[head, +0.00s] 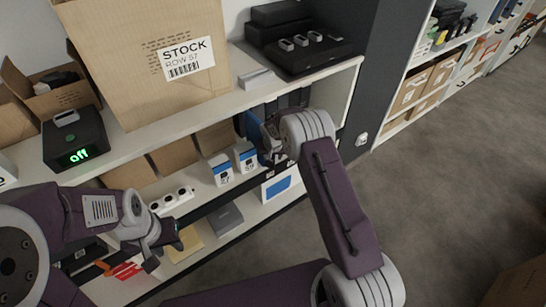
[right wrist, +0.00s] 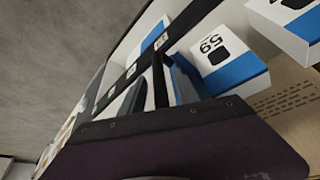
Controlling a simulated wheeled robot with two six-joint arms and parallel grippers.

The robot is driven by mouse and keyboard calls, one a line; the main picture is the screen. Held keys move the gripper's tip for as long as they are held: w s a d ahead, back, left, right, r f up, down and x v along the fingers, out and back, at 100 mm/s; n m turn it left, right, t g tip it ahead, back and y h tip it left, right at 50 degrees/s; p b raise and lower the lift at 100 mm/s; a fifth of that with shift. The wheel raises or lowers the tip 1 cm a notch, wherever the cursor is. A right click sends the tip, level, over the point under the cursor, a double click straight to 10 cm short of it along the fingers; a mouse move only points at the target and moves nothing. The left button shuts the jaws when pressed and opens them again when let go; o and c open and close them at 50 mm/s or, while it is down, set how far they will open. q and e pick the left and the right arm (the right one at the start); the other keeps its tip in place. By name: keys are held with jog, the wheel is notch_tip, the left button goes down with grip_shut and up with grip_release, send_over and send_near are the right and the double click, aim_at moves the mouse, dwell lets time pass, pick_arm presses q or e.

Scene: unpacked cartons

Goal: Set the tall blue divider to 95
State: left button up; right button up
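The tall blue divider (head: 257,132) stands on the middle shelf level in the head view, right of two small white-and-blue boxes. My right gripper (head: 270,146) is right at it, and its wrist covers part of the divider. In the right wrist view, blue and grey upright faces (right wrist: 186,80) show close in front of the gripper; I cannot tell whether the fingers touch or grip the divider. White number labels (right wrist: 161,40) run along the dark shelf edge, too small to read surely. My left gripper (head: 165,250) is open and empty in front of the lower shelf.
White-and-blue boxes (head: 220,169) and (head: 246,156) stand left of the divider; one also shows in the right wrist view (right wrist: 228,58). A large carton (head: 150,80) and a black device reading "off" (head: 76,142) are on top. A white power strip (head: 172,200) lies left.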

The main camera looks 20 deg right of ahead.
grip_shut()
dwell(1.4)
